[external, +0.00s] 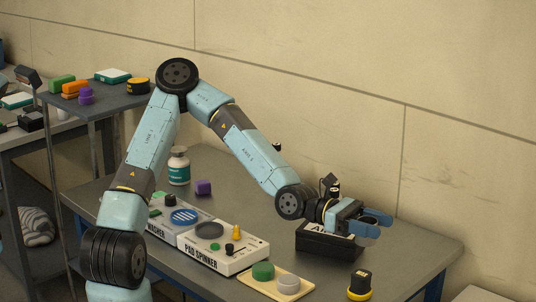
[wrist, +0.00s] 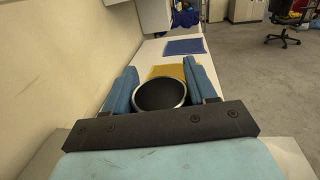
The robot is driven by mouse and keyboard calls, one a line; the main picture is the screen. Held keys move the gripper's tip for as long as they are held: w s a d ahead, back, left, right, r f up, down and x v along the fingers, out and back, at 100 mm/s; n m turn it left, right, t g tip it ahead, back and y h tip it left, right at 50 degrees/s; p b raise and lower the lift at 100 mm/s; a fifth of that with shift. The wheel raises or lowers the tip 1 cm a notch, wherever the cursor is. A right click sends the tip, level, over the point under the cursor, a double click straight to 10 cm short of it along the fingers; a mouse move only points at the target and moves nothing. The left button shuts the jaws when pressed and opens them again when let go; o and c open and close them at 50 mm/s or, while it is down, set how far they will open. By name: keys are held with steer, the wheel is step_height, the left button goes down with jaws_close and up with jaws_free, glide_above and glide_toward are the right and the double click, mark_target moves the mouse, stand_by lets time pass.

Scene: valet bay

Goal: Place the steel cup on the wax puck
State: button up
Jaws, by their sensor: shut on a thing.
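My gripper (external: 377,226) is above the right part of the bench, over a black box. In the wrist view its blue fingers (wrist: 160,88) are shut on the steel cup (wrist: 161,107), one on each side. The cup shows a bright round rim and a dark inside. In the external view the fingers mostly hide the cup. No puck is labelled as wax. A green puck (external: 263,271) and a pale grey puck (external: 288,284) sit on a yellow tray, left of and nearer than my gripper. A black-and-yellow round piece (external: 360,286) stands at the bench front.
The black box (external: 327,243) with a white label is below my gripper. The white pad spinner (external: 222,257) stands left of the yellow tray (external: 250,284). A white bottle (external: 179,168) and purple block (external: 203,188) are farther back. The bench's right end is clear.

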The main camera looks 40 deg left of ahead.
steer(key=shift+f, duration=4.3)
steer(key=shift+f, duration=0.1)
steer(key=o, duration=1.1)
steer(key=shift+c, duration=0.2)
steer(key=s+a, duration=0.2)
steer(key=a, duration=1)
